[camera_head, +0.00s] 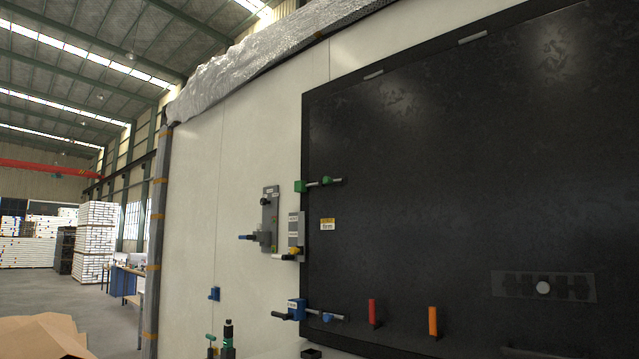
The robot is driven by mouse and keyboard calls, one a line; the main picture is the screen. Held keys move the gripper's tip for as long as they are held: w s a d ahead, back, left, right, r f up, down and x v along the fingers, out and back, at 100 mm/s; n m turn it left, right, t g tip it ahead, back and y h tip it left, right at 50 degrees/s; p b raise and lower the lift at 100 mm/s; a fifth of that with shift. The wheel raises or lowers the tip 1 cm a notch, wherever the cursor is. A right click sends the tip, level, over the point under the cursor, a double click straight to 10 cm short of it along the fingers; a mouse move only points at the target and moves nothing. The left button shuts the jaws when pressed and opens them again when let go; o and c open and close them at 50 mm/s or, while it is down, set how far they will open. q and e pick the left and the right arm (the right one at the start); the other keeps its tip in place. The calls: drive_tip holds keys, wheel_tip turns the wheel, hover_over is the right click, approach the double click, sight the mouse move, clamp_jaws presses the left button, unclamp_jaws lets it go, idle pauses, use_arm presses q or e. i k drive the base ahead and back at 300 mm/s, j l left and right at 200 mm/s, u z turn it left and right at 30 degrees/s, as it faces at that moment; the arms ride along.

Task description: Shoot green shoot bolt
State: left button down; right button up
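The green shoot bolt (327,181) sits at the upper left edge of a large black panel (450,170). It has a grey rod running sideways and a green knob on it. A green block (300,186) stands at its left end, at the panel's edge. I cannot tell from here how far the rod reaches into the block. Neither of my grippers shows in the head view.
A grey plate with a lever (270,220), a second latch (296,238) and a blue bolt (297,309) are lower on the edge. Red (372,312) and orange (433,321) handles stick out. Green-and-black items (228,340) stand below. Cardboard (40,336) lies lower left.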

sight(326, 180)
drive_tip(key=z, duration=0.65)
drive_tip(key=j+z, duration=1.05)
drive_tip(key=j, duration=0.15)
drive_tip(key=k+j+z, duration=0.15)
drive_tip(key=j, duration=0.2)
drive_tip(key=i+j, duration=0.05)
